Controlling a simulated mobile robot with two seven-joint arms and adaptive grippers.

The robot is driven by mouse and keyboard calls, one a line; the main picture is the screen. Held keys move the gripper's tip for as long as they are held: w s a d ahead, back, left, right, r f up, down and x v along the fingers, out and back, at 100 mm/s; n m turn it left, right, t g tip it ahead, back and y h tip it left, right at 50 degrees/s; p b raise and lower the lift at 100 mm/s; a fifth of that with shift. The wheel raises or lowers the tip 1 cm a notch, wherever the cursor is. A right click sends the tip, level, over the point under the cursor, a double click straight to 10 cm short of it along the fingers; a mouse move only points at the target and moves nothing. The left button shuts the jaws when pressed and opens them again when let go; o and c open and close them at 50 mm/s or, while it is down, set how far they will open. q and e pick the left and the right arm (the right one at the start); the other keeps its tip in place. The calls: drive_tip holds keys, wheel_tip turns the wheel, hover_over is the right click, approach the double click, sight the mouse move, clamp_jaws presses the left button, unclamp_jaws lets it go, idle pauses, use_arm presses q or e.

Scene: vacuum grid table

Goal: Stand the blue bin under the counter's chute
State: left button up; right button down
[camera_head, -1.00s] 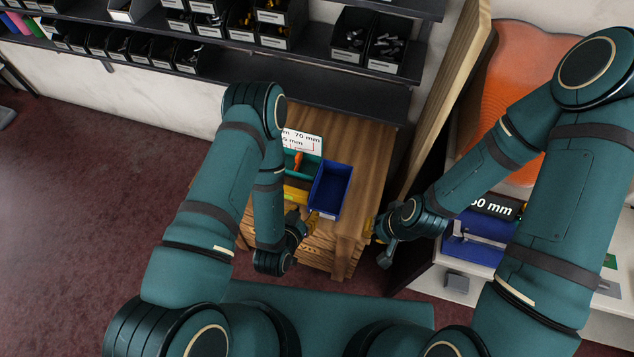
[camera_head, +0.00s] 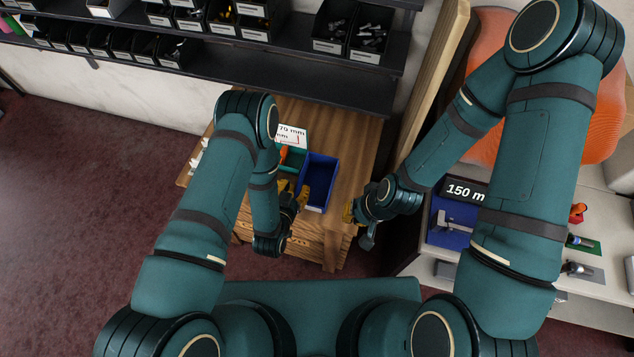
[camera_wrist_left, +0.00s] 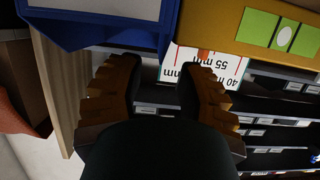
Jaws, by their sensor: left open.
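The blue bin (camera_head: 318,182) stands upright and empty on the wooden table. In the left wrist view the bin (camera_wrist_left: 100,32) is at the top left, by the left-hand finger. My left gripper (camera_head: 297,197) is open at the bin's left front corner. Its fingers (camera_wrist_left: 160,90) are spread with nothing seen between them; touching or apart from the bin, I cannot tell. My right gripper (camera_head: 352,212) hangs right of the table's front, its fingers too small to read. I cannot make out the counter's chute; my right arm hides part of the right side.
A white bench (camera_head: 600,262) with a blue unit (camera_head: 447,232) is at right. Dark shelves (camera_head: 330,88) stand behind.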

use_arm(q)
drive_tip(key=shift+b+x, duration=0.3)
drive_tip(key=shift+x, duration=2.4)
drive_tip(key=shift+r, duration=0.1)
clamp_jaws()
